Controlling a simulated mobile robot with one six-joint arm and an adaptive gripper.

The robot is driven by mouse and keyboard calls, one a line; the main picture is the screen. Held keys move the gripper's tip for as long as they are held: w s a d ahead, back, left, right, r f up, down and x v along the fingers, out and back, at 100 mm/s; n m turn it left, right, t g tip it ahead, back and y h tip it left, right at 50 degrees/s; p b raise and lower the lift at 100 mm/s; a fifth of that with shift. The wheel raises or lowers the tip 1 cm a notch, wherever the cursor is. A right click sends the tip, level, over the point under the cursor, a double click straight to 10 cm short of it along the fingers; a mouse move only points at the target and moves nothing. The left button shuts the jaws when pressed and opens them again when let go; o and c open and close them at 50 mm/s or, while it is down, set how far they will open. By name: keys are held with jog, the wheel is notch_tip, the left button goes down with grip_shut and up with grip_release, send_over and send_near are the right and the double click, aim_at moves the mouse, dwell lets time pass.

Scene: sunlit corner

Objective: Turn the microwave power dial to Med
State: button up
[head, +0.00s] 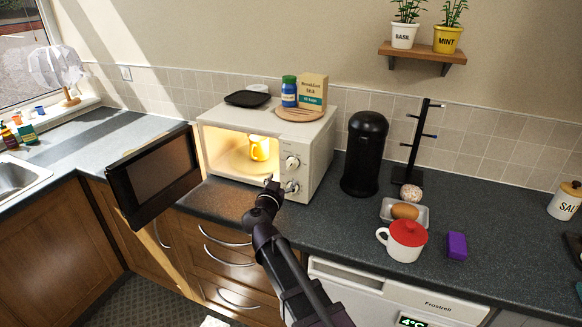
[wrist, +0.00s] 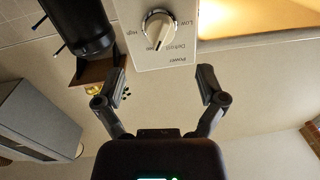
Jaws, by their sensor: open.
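The cream microwave (head: 318,158) stands on the counter with its dark door (head: 153,175) swung open to the left. Its front panel carries an upper dial (head: 292,162) and a lower dial (head: 292,186). My gripper (head: 280,184) is at the lower panel, seen with spread fingers in the wrist view (wrist: 161,73). The fingers are empty and apart from the dial.
A yellow mug (head: 259,148) stands inside the lit microwave. A carton (head: 313,90), a blue jar (head: 289,92) and a dark tray (head: 247,99) are on top. A black canister (head: 364,153) stands just right. The open door limits room at left.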

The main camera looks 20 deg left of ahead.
aim_at(290, 167)
jog(key=w, duration=0.8)
jog(key=shift+w, duration=0.1)
jog(key=c, duration=1.1)
